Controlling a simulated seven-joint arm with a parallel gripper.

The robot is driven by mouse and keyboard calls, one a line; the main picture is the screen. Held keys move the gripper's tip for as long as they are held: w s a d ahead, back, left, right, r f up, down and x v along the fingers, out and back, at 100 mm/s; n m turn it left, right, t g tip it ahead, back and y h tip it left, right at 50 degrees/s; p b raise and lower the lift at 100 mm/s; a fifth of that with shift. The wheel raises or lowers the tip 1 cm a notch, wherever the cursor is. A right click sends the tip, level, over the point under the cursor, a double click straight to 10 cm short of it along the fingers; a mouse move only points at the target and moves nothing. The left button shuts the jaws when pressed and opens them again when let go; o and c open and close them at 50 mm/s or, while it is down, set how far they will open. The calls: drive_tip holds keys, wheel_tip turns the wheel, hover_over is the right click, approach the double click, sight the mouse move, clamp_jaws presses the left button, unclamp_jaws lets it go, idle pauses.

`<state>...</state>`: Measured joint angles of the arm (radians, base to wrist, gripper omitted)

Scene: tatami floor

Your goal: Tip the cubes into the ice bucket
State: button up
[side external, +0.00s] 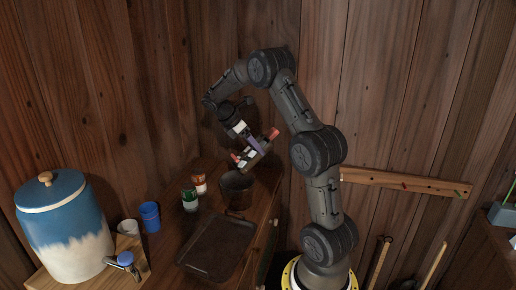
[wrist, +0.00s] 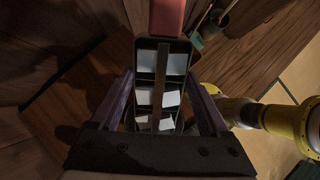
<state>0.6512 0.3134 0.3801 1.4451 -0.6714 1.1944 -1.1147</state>
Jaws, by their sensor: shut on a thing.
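A dark tray (side external: 258,150) with red ends is held tilted above the counter in the side view. In the wrist view the tray (wrist: 161,88) lies between my fingers, with white cubes (wrist: 165,62) in its compartments and a red end (wrist: 167,17) at the top. My gripper (side external: 246,144) is shut on the tray; its purple fingers show on either side of it in the wrist view (wrist: 161,82). A dark open bucket (side external: 236,196), apparently the ice bucket, stands upright on the counter below the tray, apart from it. Its inside is too dark to read.
A green can (side external: 189,199) and an orange-and-white can (side external: 199,184) stand left of the bucket. A flat dark pan (side external: 217,250) lies in front. A blue cup (side external: 150,217), a white cup (side external: 128,231) and a large blue-and-white crock (side external: 65,230) are further left. Wooden walls stand close behind.

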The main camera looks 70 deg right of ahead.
drive_tip(key=shift+w+a+r+g+h, duration=0.4)
drive_tip(key=shift+w+r+g+h, duration=0.05)
drive_tip(key=shift+r+g+h, duration=0.15)
drive_tip(key=w+a+g+h, duration=0.2)
drive_tip(key=g+h, duration=0.1)
drive_tip(key=shift+w+a+r, duration=0.3)
drive_tip(key=shift+a+r, duration=0.05)
drive_tip(key=shift+w+a+r+g+h, duration=0.2)
drive_tip(key=shift+w+a+g+h, duration=0.25)
drive_tip(key=shift+g+h, duration=0.25)
